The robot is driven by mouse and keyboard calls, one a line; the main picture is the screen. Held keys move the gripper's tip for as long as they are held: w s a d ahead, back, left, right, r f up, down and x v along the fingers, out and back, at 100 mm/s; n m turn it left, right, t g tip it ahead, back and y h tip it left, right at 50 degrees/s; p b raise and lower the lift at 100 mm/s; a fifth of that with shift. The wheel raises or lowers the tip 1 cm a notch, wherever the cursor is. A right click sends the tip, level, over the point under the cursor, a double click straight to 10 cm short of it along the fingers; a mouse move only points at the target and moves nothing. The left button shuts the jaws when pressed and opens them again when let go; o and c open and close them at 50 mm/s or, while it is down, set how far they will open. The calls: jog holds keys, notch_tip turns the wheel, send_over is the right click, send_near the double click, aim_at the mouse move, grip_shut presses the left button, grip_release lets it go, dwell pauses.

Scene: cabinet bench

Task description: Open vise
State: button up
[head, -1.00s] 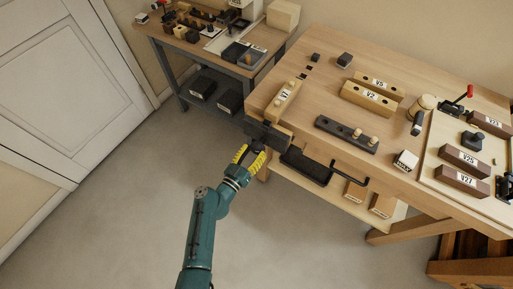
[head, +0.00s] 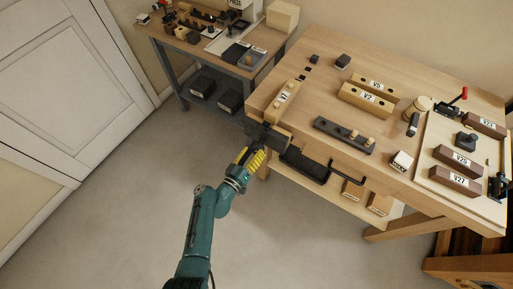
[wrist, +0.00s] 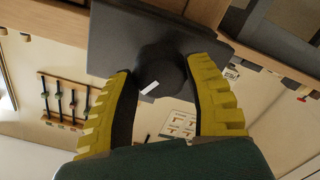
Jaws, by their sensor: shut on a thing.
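The vise (head: 268,135) is a dark block mounted at the left front corner of the wooden workbench. A wooden block labelled V7 (head: 286,97) lies on the bench just behind it. My gripper (head: 257,151) is at the front of the vise. In the wrist view the two yellow ribbed fingers of my gripper (wrist: 162,98) are shut around a round black knob (wrist: 159,64) with a white mark, in front of the dark square vise plate (wrist: 112,40). The gap between the vise jaws cannot be made out.
On the bench (head: 310,75) lie blocks V5 (head: 376,84) and V2 (head: 367,98), a dark pegged rack (head: 344,134) and a wooden mallet (head: 416,107). Open floor lies to the left.

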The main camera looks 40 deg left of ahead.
jog(key=o, duration=0.9)
jog(key=shift+o, duration=0.2)
jog(key=shift+s, duration=0.1)
jog(key=shift+s+d+r+p, duration=0.1)
jog(key=shift+s+r+p, duration=0.05)
jog(key=shift+s+p, duration=0.6)
jog(key=s+p, duration=0.1)
jog(key=s, duration=0.1)
jog(key=s+d+p, duration=0.1)
jog(key=s+p, duration=0.1)
jog(key=s, duration=0.1)
jog(key=shift+s, duration=0.1)
